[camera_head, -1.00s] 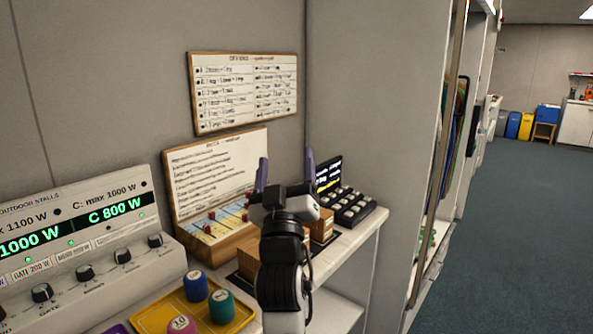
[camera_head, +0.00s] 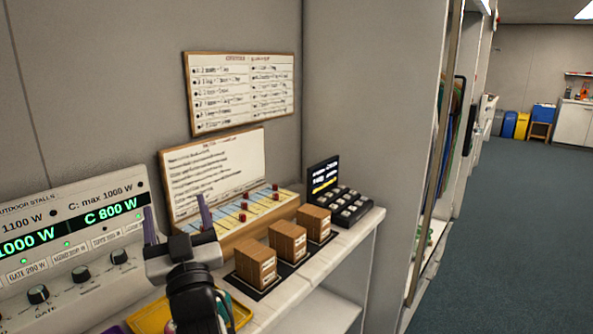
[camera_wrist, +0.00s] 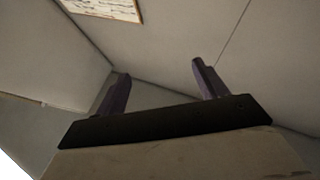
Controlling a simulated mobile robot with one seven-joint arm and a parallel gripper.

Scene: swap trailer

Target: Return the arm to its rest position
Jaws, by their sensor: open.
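My gripper (camera_head: 176,219) is at the lower left of the head view, raised over the counter with its two purple fingers pointing up. The fingers stand apart with nothing between them. In the wrist view my gripper (camera_wrist: 160,88) is open and empty, with bare wall and a corner behind it. My arm hides most of the yellow tray (camera_head: 150,318) and the things on it.
Three wooden blocks (camera_head: 289,240) stand on a dark mat beside a board with red pegs (camera_head: 243,217). A black keypad (camera_head: 345,205) sits at the counter's far end. A control panel (camera_head: 70,250) stands at left. Open floor (camera_head: 520,230) lies at right.

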